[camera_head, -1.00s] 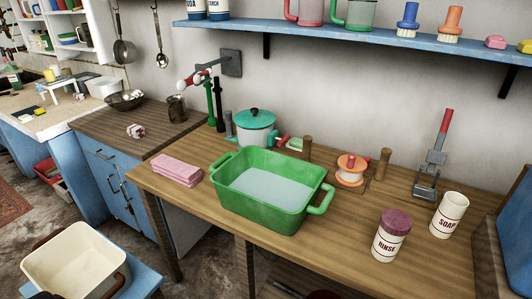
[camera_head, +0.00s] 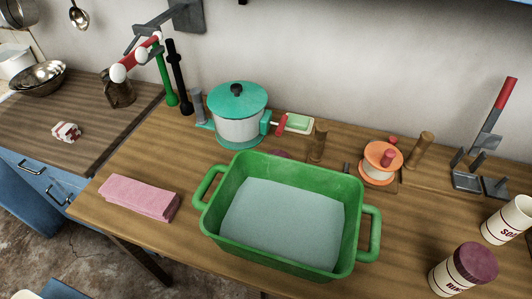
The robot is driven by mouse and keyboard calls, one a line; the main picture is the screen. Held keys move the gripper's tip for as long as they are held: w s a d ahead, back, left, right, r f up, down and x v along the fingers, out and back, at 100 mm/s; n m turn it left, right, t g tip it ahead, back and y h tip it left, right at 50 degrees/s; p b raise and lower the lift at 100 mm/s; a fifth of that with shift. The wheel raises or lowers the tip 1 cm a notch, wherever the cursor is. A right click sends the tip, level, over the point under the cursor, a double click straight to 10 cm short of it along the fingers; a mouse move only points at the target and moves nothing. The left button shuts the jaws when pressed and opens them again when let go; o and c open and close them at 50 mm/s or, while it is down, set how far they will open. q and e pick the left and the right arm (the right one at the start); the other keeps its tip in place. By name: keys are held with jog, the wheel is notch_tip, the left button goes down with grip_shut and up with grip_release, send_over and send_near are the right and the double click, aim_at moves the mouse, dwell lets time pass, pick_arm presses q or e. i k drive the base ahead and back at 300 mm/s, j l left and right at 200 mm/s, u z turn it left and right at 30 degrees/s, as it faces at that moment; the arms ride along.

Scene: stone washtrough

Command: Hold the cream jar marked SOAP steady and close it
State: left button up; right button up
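The cream jar marked SOAP (camera_head: 508,219) stands at the right edge of the head view, partly cut off by the frame. No purple cap shows on its pale top; I cannot see clearly into its mouth. A small purple, rounded thing (camera_head: 281,154) shows just behind the green tub, mostly hidden by its rim; it may be a lid. A similar cream jar marked RINSE (camera_head: 450,279) wears a purple lid (camera_head: 476,263) and stands in front of the SOAP jar. Neither of my grippers is in view.
The green tub (camera_head: 225,200) with pale water fills the middle of the wooden counter. A teal-lidded pot (camera_head: 238,127), soap dish (camera_head: 298,123), orange spool (camera_head: 380,164) and metal tool with a red handle (camera_head: 489,130) stand behind. A pink cloth (camera_head: 139,197) lies left.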

aim_at(514, 218)
jog(key=z, duration=1.8)
jog(key=k+l+u, duration=0.15)
jog(key=u, duration=0.25)
jog(key=k+l+u, duration=0.1)
jog(key=k+u, duration=0.15)
jog(key=u, duration=0.15)
